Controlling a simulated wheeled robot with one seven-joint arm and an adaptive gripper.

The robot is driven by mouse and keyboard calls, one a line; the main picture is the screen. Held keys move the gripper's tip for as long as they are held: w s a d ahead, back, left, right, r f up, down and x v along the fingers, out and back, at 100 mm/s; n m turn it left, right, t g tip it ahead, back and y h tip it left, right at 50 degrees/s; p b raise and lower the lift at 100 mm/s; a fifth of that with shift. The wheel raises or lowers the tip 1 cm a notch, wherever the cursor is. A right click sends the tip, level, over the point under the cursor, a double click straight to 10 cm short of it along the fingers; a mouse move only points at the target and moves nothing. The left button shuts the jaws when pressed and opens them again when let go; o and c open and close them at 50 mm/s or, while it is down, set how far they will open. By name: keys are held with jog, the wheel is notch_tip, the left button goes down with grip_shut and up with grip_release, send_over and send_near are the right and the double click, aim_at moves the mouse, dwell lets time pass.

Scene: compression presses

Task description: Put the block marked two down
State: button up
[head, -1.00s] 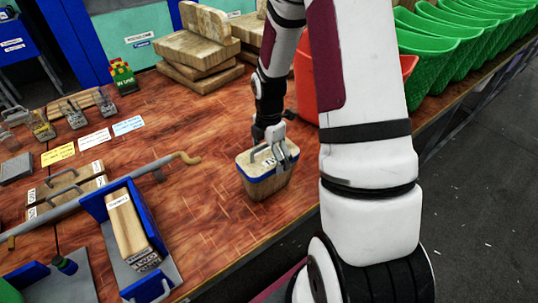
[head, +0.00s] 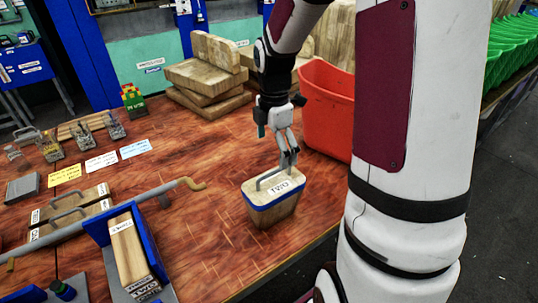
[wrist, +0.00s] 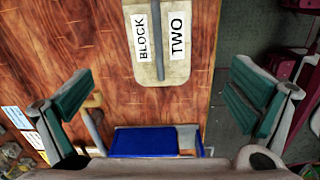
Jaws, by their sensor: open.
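The block marked TWO (head: 272,213) stands upright on the wooden table. It is a tan wooden block with a blue band, a grey handle and a white label on top. In the wrist view the block (wrist: 177,36) shows at the top, with labels reading BLOCK and TWO. My gripper (head: 288,155) is just above the right end of the handle; whether it touches is unclear in the head view. In the wrist view my gripper (wrist: 160,100) is open, its teal-padded fingers wide apart with nothing held between them.
A blue press fixture (head: 128,250) holding a wooden block is at the front left, with a long metal lever (head: 120,207) behind it. An orange-red bin (head: 328,105) stands behind right. Stacked boards (head: 205,75) lie at the back. Table around the block is clear.

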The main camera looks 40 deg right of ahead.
jog(key=s+a+r+m+t, duration=0.5)
jog(key=s+a+r+m, duration=1)
jog(key=s+r+m, duration=0.1)
jog(key=shift+s+r+m, duration=0.4)
jog(key=shift+r+m, duration=0.1)
jog(key=shift+r, duration=0.15)
